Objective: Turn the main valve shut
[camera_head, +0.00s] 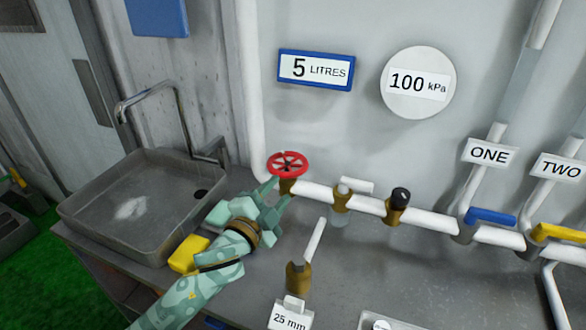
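A red round handwheel (287,165) sits on a brass valve body at the left end of the white pipe, beside the wall. No label on it shows that it is the main valve. My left gripper (277,196) comes in from the lower left, just below the handwheel. Its two fingers are apart and point up toward the wheel and its brass body. I cannot tell whether a fingertip touches the brass. The wheel's rim is clear of the fingers. My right gripper is not in view.
A metal sink (135,205) with a tap is at the left, and a yellow block (188,254) lies beside my arm. A white-lever valve (300,275) stands in front. Blue (490,216) and yellow (560,233) lever valves are at the right. The wall has a "5 LITRES" sign (315,70).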

